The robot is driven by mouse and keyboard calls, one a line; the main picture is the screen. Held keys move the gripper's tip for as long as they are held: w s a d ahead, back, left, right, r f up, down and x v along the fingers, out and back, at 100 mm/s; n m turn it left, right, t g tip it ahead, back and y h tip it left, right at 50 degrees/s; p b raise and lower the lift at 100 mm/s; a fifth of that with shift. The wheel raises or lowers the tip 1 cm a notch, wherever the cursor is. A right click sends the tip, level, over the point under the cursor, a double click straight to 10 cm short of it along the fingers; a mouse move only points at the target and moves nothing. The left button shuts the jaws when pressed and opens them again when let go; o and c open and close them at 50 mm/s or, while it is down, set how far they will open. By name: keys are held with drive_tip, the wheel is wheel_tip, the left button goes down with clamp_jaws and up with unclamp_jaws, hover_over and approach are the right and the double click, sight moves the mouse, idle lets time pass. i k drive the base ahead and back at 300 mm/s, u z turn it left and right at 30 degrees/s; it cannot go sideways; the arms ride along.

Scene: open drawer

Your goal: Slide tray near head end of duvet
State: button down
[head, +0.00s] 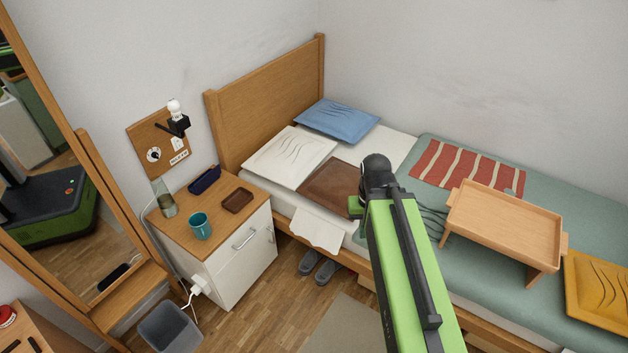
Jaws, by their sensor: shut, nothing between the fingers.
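The light wooden bed tray (503,224) stands on its legs on the green duvet (586,214), toward the right of the head view. It lies right of my arm, roughly midway along the visible duvet. The duvet's head end is to the left, near the white sheet (397,150) and the pillows. My green and black arm reaches up from the bottom edge over the bed's near side, left of the tray. My gripper's fingers do not show; the arm hides whatever is behind its far end.
A red striped throw (466,166) lies behind the tray. A yellow cushion (597,290) lies at its right. White (290,154) and blue (337,118) pillows and a brown flat piece (330,188) lie by the headboard (268,98). A nightstand (235,270) stands left of the bed.

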sight(531, 234)
drive_tip(key=u, duration=0.25)
drive_tip(key=i, duration=1.45)
drive_tip(key=u, duration=0.3)
drive_tip(key=k, duration=0.15)
drive_tip(key=z, duration=3)
drive_tip(key=k, duration=0.7)
drive_tip(key=u, duration=0.5)
drive_tip(key=i, duration=0.45)
drive_tip(key=z, duration=0.2)
